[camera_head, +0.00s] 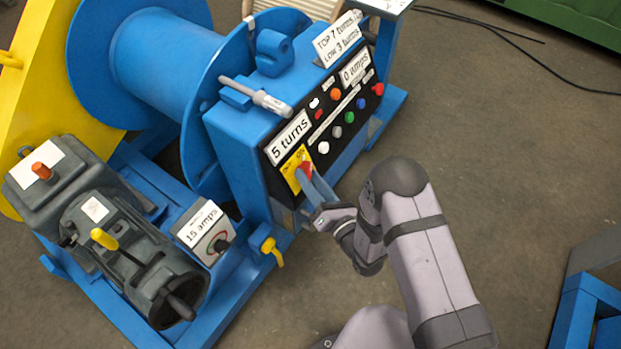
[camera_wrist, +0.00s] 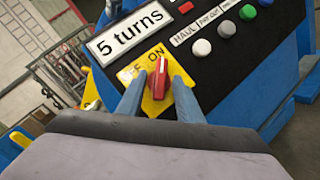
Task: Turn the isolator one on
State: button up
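The isolator is a red knob (camera_wrist: 159,78) on a yellow plate (camera_wrist: 153,104) with OFF and ON lettering, mounted on the black panel. Its white mark points up the plate, close to the ON lettering. In the head view the red knob (camera_head: 306,169) is partly covered by my gripper (camera_head: 310,183). In the wrist view my gripper (camera_wrist: 157,82) has one blue finger on each side of the knob. Yellow plate shows between the left finger and the knob, so the fingers look open around it. I cannot tell whether the right finger touches it.
A "5 turns" label (camera_wrist: 128,32) sits just above the isolator. Several coloured buttons, including a white one (camera_wrist: 201,47), lie to its right. A "15 amps" box (camera_head: 205,231) and a yellow handle (camera_head: 271,250) stand to the left. Open floor (camera_head: 500,150) lies right.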

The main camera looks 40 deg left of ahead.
jog(key=shift+d, duration=0.1)
jog(key=b+v, duration=0.1)
jog(key=v, duration=0.6)
dwell(0.5)
